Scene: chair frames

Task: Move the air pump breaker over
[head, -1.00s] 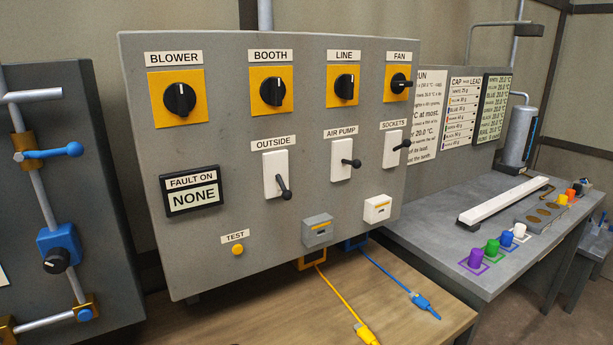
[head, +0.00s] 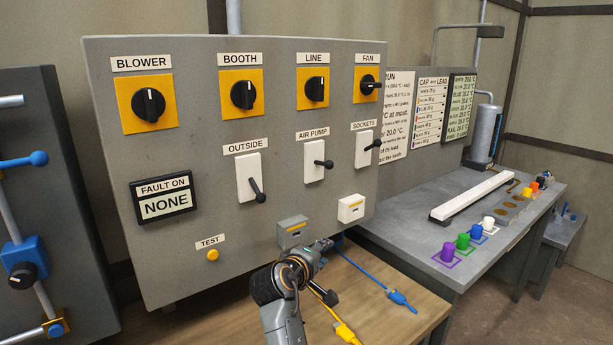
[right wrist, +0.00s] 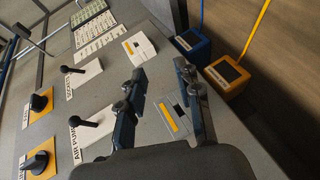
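The air pump breaker (head: 314,162) is a white plate on the grey panel, labelled AIR PUMP. Its black lever (head: 325,164) sticks out to the right, roughly level in the head view. In the right wrist view the air pump breaker (right wrist: 97,128) is left of the fingers, with its lever clear of them. My right gripper (head: 318,257) is below this breaker, in front of the panel's lower part. In the right wrist view its two fingers (right wrist: 160,72) are apart with nothing between them. My left gripper is not in view.
The OUTSIDE breaker (head: 248,178) has its lever down; the SOCKETS breaker (head: 363,149) has its lever pointing right. A grey box (head: 292,232) and a white box (head: 351,208) stick out from the panel. Yellow (head: 346,334) and blue (head: 398,297) cable plugs lie on the wooden bench.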

